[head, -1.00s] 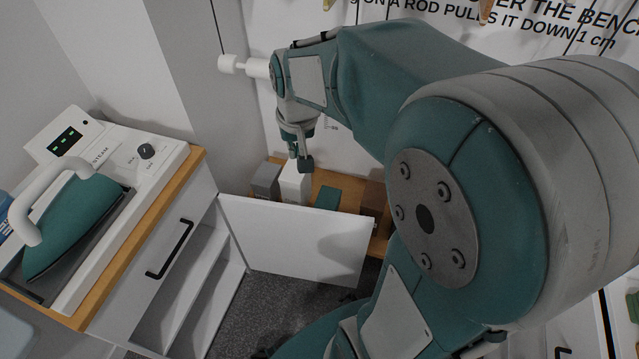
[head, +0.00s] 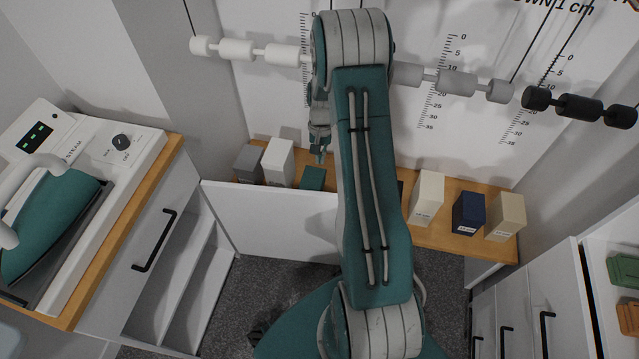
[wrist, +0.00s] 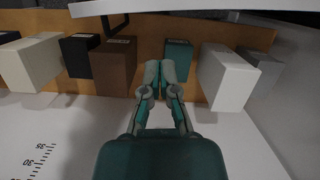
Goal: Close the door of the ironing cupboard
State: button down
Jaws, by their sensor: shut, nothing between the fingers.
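The ironing cupboard (head: 172,235) stands at left, with a white steam iron station on its wooden top. Its white door (head: 270,222) stands wide open, swung out towards the right in front of a low wooden bench; my arm hides its right end. My gripper (head: 320,157) is shut and empty, pointing down on the bench side of the door, above a teal box. In the wrist view the closed fingertips (wrist: 166,68) hang over the bench near the teal box (wrist: 179,58). The door's white edge (wrist: 190,6) and black handle (wrist: 115,26) lie beyond them, apart from the fingers.
Several boxes stand on the bench (head: 470,243), grey and white ones left of my gripper, cream and navy ones at right. Weights on rods hang along the wall behind. A cabinet (head: 540,325) with dark handles is at right. Grey carpet (head: 290,285) lies before the door.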

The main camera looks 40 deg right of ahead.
jog(key=x, duration=1)
jog(key=shift+f, duration=0.2)
jog(key=shift+s+a, duration=0.15)
jog(key=shift+s, duration=0.05)
